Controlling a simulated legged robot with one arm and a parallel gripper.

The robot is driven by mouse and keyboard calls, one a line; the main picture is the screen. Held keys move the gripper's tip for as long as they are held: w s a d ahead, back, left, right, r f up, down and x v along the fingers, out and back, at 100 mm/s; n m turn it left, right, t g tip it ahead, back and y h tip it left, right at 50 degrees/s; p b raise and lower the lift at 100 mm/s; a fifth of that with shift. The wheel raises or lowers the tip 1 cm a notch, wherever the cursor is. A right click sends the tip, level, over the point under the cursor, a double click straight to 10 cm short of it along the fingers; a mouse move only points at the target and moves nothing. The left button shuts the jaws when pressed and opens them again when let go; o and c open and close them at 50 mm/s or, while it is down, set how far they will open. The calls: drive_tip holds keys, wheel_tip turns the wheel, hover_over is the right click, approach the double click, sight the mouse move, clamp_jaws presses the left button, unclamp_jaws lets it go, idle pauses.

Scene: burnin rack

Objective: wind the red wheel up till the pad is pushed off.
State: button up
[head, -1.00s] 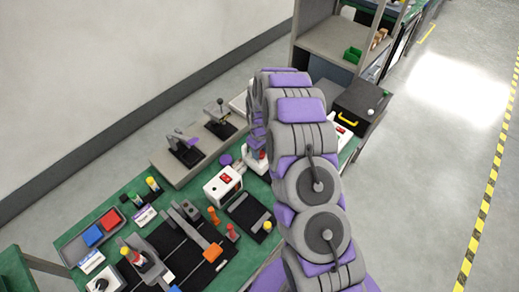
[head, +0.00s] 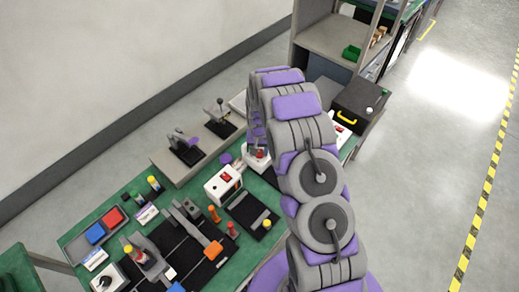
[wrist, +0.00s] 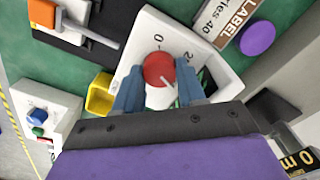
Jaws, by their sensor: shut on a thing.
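The red wheel (wrist: 158,69) with a white pointer line sits on a white slanted box (wrist: 150,35) marked 0 and 2 in the wrist view. My gripper (wrist: 160,88) has its two blue fingers on either side of the wheel and is shut on it. In the head view the white box (head: 252,162) with a bit of red on top shows beside my arm, which hides part of it. A purple round disc (wrist: 258,38) lies flat on the green bench near the box; I cannot tell whether it is the pad.
A label plate (wrist: 240,15) stands beside the box. An orange-handled lever (wrist: 83,27), a yellow bin (wrist: 100,95) and a white button box (wrist: 45,112) are close by. In the head view, a white box with a red switch (head: 225,177) stands left of my gripper.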

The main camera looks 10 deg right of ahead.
sight(259, 152)
drive_tip(key=shift+m, duration=0.6)
drive_tip(key=o, duration=0.8)
drive_tip(key=shift+a, duration=0.1)
drive_tip(key=shift+r, duration=0.1)
drive_tip(key=shift+r+p, duration=0.35)
drive_tip(key=shift+r, duration=8.2)
